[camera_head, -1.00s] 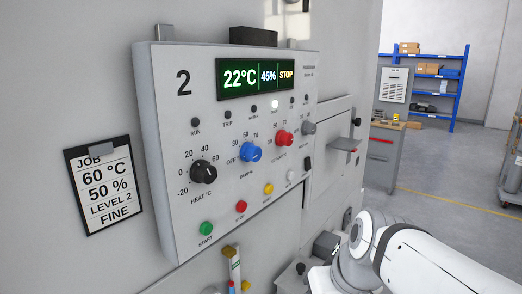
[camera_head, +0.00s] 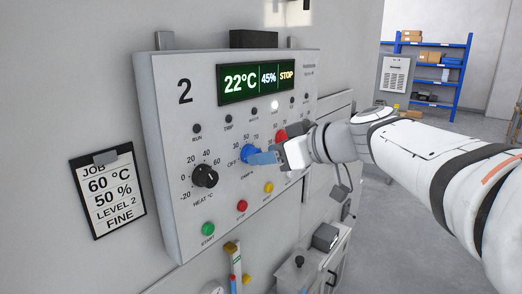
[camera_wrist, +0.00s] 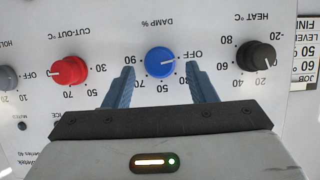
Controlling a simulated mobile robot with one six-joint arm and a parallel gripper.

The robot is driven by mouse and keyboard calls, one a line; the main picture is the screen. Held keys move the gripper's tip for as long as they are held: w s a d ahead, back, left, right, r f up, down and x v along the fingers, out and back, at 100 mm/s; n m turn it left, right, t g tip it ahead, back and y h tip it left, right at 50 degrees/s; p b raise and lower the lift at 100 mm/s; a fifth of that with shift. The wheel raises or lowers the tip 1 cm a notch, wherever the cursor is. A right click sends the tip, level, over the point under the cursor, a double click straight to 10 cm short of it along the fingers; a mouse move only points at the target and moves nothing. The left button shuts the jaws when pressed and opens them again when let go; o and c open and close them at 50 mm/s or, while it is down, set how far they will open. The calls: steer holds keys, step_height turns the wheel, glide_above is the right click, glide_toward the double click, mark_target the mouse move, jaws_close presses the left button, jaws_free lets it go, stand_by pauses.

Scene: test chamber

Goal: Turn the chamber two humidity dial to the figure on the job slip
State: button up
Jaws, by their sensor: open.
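The blue dial (camera_head: 250,151), labelled DAMP %, is on the grey panel (camera_head: 168,125) marked 2. It also shows in the wrist view (camera_wrist: 160,62), upside down, its white pointer towards OFF. Its scale runs from OFF through 30, 50 and 70 to 90. My gripper (camera_head: 272,157) is at the panel, open, with one finger either side of the blue dial in the wrist view; I cannot tell whether they touch it. The job slip (camera_head: 108,195) on a clipboard reads 60 °C, 50 %, LEVEL 2, FINE. The display (camera_head: 258,79) reads 22°C, 45%, STOP.
The black HEAT dial (camera_head: 205,176) and red CUT-OUT dial (camera_wrist: 68,70) flank the blue one. Green (camera_head: 208,229), red (camera_head: 242,206) and yellow (camera_head: 268,187) buttons sit below. A blue shelf rack (camera_head: 455,70) stands far back.

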steer(key=x, duration=0.2)
steer(key=shift+w+a+f, duration=0.2)
steer(key=shift+c, duration=0.4)
